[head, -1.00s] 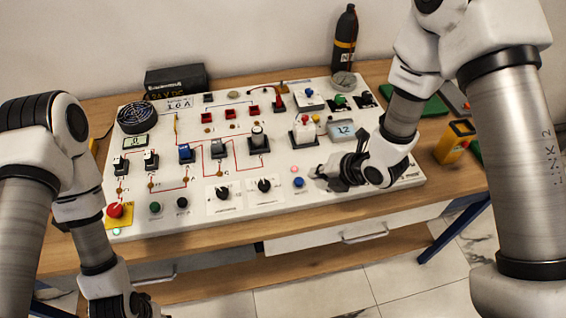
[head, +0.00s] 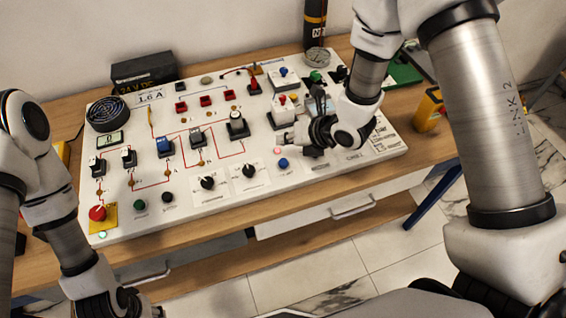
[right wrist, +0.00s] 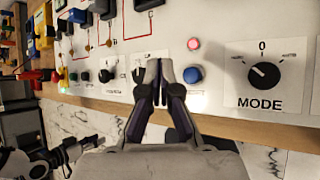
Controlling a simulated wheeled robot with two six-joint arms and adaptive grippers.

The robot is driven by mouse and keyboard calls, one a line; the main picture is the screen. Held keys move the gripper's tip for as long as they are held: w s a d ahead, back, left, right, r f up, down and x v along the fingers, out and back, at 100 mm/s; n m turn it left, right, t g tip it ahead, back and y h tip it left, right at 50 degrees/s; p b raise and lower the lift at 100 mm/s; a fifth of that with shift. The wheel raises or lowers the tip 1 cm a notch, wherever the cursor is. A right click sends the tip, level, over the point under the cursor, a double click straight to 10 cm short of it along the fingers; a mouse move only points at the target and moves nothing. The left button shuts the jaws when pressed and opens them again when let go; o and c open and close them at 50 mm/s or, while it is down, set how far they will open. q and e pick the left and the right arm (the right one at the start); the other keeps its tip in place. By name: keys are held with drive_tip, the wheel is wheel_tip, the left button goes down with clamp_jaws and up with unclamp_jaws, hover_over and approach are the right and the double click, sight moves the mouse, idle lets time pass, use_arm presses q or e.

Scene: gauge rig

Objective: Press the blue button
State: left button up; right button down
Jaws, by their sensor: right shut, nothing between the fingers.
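The blue button (head: 283,163) is a small round dome near the front edge of the white panel (head: 235,218), right of the two black knobs. In the right wrist view the blue button (right wrist: 193,75) shows just right of my fingertips, below a pink lit button. My right gripper (head: 290,138) is shut and empty, its tips just behind the blue button in the head view. In the right wrist view the right gripper (right wrist: 160,68) appears beside the button; I cannot tell its height above the panel. My left gripper (head: 112,303) is low at the left, partly cut off, its fingers unclear.
The pink button (head: 277,150) sits directly behind the blue one. A MODE knob (right wrist: 264,73) is to its right in the right wrist view. A white block with coloured buttons (head: 283,108) stands behind the right gripper. A red button (head: 97,213) is at front left.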

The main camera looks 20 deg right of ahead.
sight(286, 163)
wheel_tip(286, 163, down, 5)
drive_tip(key=b, duration=0.2)
drive_tip(key=shift+b, duration=0.35)
drive_tip(key=shift+f+b, duration=0.3)
drive_tip(key=shift+b, duration=0.1)
idle(0.6)
drive_tip(key=shift+f+b, duration=0.4)
drive_tip(key=shift+b, duration=0.25)
drive_tip(key=shift+f+b, duration=0.5)
drive_tip(key=shift+b, duration=0.05)
idle(0.4)
idle(0.4)
drive_tip(key=shift+r+p, duration=0.5)
drive_tip(key=shift+r, duration=0.45)
